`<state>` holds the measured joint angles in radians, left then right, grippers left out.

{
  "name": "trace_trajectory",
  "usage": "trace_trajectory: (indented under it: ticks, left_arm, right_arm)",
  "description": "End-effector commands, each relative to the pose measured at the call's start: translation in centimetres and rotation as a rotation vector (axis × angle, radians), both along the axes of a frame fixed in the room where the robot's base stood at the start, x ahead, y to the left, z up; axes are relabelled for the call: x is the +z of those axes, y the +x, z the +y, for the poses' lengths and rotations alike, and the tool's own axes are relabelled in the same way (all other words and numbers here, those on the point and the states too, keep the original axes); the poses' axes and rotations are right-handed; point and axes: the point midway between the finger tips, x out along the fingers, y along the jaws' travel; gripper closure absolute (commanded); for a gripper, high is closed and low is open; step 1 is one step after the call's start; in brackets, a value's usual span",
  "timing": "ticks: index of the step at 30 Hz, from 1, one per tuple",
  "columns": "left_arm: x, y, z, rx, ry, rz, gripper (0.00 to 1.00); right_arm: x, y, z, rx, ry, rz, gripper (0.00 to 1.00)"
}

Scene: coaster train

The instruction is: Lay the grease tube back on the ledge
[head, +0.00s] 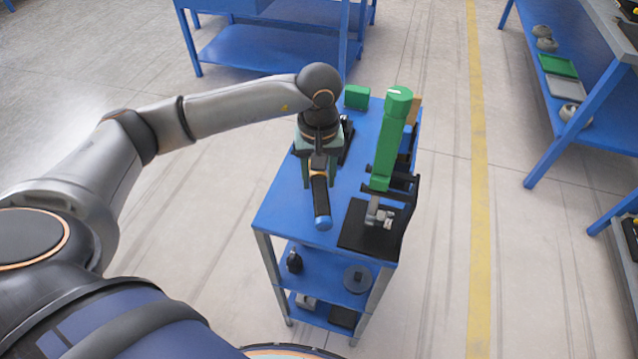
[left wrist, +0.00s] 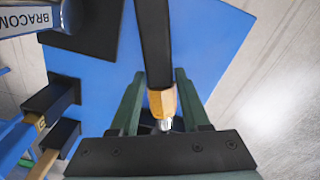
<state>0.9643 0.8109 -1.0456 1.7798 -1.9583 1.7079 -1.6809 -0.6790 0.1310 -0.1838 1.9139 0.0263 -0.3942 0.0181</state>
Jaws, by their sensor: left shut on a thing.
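My left gripper (head: 319,180), with green fingers, is over the left part of the blue cart top. It is shut on a slim dark tube, which I take to be the grease tube (head: 321,198), with orange trim and a blue end pointing toward me. In the left wrist view, the dark body (left wrist: 154,45) and its orange collar with a metal tip (left wrist: 163,102) show between the two fingers (left wrist: 158,92). I cannot tell how far the tube is above the cart top. I cannot single out the ledge. My right gripper is not in view.
The blue cart top (head: 283,211) has free room at its near left. On its right stand a tall green column (head: 388,145), black brackets and a black mat (head: 354,238) with a grey metal part. A green box (head: 356,97) is at the back.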

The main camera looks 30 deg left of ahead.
Motion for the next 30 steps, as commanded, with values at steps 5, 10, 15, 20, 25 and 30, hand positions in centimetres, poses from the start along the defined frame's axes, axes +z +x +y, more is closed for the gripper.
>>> trace_trajectory:
  ticks: [5,10,15,20,25,30]
  left_arm:
    - [-2.3,0.1,0.0,0.0,0.0,0.004,1.0]
    - [-3.1,0.2,0.0,0.0,0.0,-0.003,1.0]
    - [-3.2,0.2,0.0,0.0,0.0,-0.003,1.0]
    - [-3.5,0.1,0.0,0.0,0.0,0.0,0.49]
    - [-3.5,0.1,0.0,0.0,0.0,0.0,0.3]
    - [-3.5,0.1,0.0,0.001,0.0,0.0,0.24]
  right_arm:
    - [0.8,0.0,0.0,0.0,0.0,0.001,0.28]
    - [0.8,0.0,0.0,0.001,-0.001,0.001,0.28]
    - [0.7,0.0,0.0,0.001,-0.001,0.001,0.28]
    - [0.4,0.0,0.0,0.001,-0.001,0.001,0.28]
    - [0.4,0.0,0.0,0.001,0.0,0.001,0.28]
    - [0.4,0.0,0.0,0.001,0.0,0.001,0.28]
